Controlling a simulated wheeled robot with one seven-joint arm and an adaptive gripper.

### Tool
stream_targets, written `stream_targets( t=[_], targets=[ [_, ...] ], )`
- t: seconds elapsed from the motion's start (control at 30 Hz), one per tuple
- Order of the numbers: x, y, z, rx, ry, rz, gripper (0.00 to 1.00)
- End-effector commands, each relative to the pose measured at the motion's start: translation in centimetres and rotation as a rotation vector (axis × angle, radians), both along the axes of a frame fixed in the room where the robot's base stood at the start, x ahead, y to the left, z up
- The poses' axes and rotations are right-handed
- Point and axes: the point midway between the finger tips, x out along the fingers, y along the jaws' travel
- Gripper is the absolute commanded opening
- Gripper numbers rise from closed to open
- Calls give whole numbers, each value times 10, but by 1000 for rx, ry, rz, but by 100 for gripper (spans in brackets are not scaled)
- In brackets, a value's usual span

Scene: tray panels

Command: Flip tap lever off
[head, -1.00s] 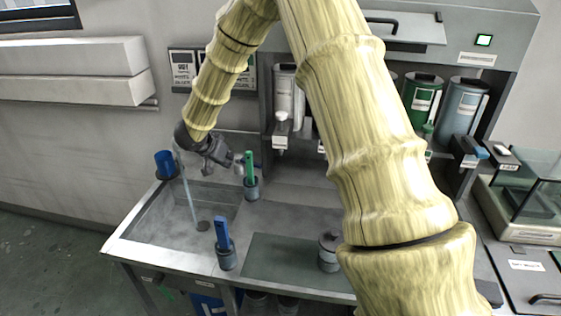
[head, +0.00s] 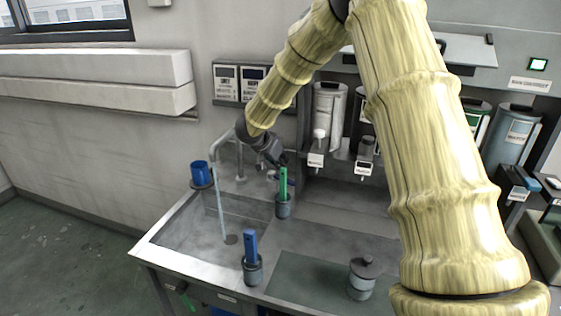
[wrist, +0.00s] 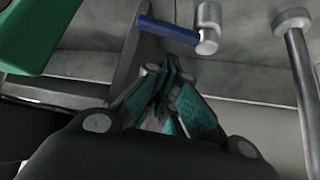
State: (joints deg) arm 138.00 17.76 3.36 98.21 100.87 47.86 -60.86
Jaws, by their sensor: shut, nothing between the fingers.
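The tap (head: 217,148) has a grey curved spout over the sink. A pale stream of water (head: 221,205) runs from it to the drain. In the wrist view a blue lever (wrist: 168,29) sticks out to the left from a metal hub (wrist: 208,28). My gripper (wrist: 168,98) is shut and empty, its teal-padded fingers just below the lever in that picture, with a small gap apparent. In the head view my gripper (head: 277,158) is behind the sink, right of the spout and above a green-handled item. The lever is not clear there.
A cup with a green item (head: 283,183) stands close below my gripper; a green shape (wrist: 38,35) fills the wrist view's top left. A blue-handled cup (head: 251,248), a blue cup (head: 201,174) and a lidded jar (head: 361,278) stand around the sink (head: 170,235).

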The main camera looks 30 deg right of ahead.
Motion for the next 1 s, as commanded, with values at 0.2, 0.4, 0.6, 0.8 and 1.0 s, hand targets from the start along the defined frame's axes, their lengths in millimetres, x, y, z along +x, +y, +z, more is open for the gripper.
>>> stream_targets(
  t=[0.2, 0.4, 0.6, 0.8, 1.0],
  targets=[
    [8, -21, -27, -1, 2, 0, 0],
    [13, -35, -46, -1, 1, -1, 0],
    [15, -42, -54, 0, -2, -2, 0],
    [16, -43, -56, -1, -1, -1, 0],
    [15, -43, -56, 0, 0, -2, 0]
  ],
)
